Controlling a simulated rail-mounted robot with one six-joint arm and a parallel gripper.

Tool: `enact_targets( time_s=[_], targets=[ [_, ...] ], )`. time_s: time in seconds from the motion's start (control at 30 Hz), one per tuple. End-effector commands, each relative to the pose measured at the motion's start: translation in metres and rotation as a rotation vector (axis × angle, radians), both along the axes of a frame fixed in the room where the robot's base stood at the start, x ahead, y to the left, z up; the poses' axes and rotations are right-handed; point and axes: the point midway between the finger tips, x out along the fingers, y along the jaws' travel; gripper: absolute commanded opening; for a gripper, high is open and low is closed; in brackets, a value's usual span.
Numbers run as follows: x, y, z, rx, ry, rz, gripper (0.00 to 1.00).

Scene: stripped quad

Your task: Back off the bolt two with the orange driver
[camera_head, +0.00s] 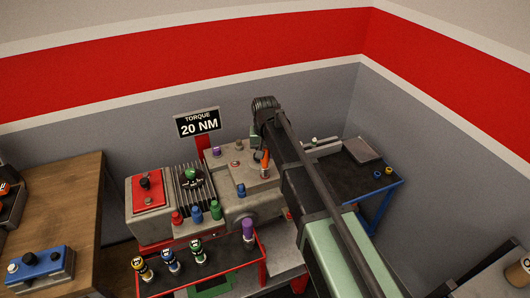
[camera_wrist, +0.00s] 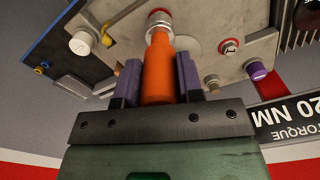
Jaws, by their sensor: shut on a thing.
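The orange driver (camera_wrist: 157,78) is held between the purple-grey fingers of my gripper (camera_wrist: 158,82), which is shut on its body. Its silver socket end (camera_wrist: 158,36) points at a red-ringed bolt (camera_wrist: 159,14) on the grey metal block. The socket end appears to be at or over that bolt; whether it is seated I cannot tell. In the head view the driver (camera_head: 265,164) stands nearly upright on the grey block (camera_head: 237,207), partly beside my arm. A second red-ringed bolt (camera_wrist: 229,46) shows to the right in the wrist view. No bolt number is readable.
A sign reading TORQUE 20 NM (camera_head: 198,123) stands behind the block. Red, blue and green caps stand along its front. A red-edged tray (camera_head: 222,267) holds several coloured sockets in front. A wooden bench (camera_head: 75,190) is at left, a dark cart (camera_head: 365,181) at right.

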Motion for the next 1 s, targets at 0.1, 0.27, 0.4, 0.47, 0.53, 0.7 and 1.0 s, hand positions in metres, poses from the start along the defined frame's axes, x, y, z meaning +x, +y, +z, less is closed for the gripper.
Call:
enact_targets(
  time_s=[0.1, 0.27, 0.4, 0.47, 0.53, 0.7, 1.0],
  targets=[
    [0.0000, 0.0001, -0.0001, 0.000, 0.000, -0.058, 0.06],
    [0.0000, 0.0002, -0.0001, 0.000, 0.000, -0.227, 0.06],
    [0.0000, 0.0002, -0.0001, 0.000, 0.000, -0.290, 0.06],
    [0.0000, 0.0003, -0.0001, 0.000, 0.000, -0.370, 0.06],
    [0.0000, 0.0003, -0.0001, 0.000, 0.000, -0.443, 0.06],
    [0.0001, 0.0003, -0.0001, 0.000, 0.000, -0.556, 0.06],
    [0.0001, 0.0003, -0.0001, 0.000, 0.000, -0.655, 0.06]
  ],
)
